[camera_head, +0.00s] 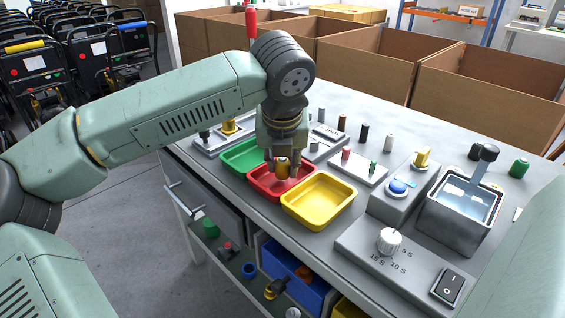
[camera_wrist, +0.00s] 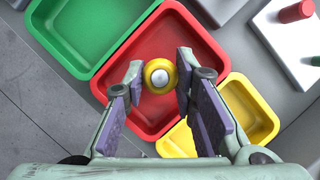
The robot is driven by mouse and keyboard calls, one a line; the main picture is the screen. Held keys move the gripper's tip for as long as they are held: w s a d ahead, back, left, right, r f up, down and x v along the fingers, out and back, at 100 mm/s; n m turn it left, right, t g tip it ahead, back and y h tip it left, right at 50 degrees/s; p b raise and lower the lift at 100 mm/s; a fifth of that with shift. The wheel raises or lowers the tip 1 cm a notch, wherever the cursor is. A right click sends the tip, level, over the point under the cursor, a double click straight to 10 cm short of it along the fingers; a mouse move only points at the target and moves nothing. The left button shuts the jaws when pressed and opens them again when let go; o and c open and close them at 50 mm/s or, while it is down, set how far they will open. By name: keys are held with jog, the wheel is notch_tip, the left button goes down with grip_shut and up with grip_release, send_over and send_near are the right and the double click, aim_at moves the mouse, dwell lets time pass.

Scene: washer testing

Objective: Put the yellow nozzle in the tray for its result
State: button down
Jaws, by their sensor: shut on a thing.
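The yellow nozzle (camera_wrist: 160,76) shows as a yellow ring with a pale round middle between my fingers in the wrist view. My gripper (camera_wrist: 156,84) is shut on it and holds it over the red tray (camera_wrist: 207,48). In the head view the nozzle (camera_head: 283,170) hangs upright from my gripper (camera_head: 283,163), within the outline of the red tray (camera_head: 266,191). I cannot tell whether it touches the tray floor. The green tray (camera_head: 230,162) lies to the left, and the yellow tray (camera_head: 320,198) to the right; both look empty.
A water tank (camera_head: 459,225), a box with a blue button (camera_head: 397,190) and a dial panel (camera_head: 385,262) stand right of the trays. Small colored parts stand on holders behind them. Cardboard boxes (camera_head: 365,70) line the table's back. A drawer (camera_head: 197,208) is below the front edge.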

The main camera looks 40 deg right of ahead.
jog(key=shift+f, duration=0.45)
jog(key=shift+f, duration=0.2)
jog(key=c, duration=1.6)
grip_release()
jog(key=shift+r, duration=0.1)
jog(key=shift+r, duration=0.3)
jog(key=shift+v, duration=5.8)
